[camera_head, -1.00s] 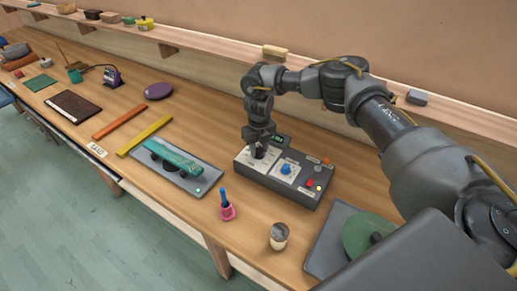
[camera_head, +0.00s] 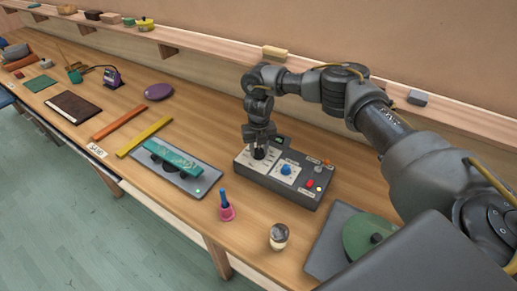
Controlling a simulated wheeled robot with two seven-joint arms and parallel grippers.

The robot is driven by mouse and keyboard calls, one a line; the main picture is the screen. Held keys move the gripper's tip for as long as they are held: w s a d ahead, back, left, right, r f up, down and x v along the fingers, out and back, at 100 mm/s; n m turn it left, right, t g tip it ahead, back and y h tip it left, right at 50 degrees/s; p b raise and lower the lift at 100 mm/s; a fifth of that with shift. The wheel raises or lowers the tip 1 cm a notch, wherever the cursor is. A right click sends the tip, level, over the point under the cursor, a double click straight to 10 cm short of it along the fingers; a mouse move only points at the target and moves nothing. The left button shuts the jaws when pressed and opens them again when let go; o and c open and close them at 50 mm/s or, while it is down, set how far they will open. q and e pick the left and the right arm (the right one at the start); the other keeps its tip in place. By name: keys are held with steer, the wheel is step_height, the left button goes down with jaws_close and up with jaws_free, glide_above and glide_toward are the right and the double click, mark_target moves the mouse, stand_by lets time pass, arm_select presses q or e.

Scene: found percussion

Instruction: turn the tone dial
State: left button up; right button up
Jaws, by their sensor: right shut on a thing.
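A dark grey control box (camera_head: 272,188) stands on the bench, with white panels on its top. My right gripper (camera_head: 259,153) points down onto the left panel and is shut on a dark dial there, which its fingers mostly hide. A blue dial (camera_head: 287,169) sits on the panel to the right, free of the gripper. The panel labels are too small to read, so I cannot tell by print which dial is the tone dial. My left gripper is out of view.
A red button (camera_head: 310,183) and small lights are at the box's right end. A shelf runs behind.

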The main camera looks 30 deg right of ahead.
mark_target(259, 150)
steer(key=o, duration=1)
steer(key=shift+c, duration=0.2)
steer(key=shift+r, duration=0.1)
steer(key=shift+r, duration=0.3)
step_height(259, 150, up, 10)
steer(key=b, duration=0.2)
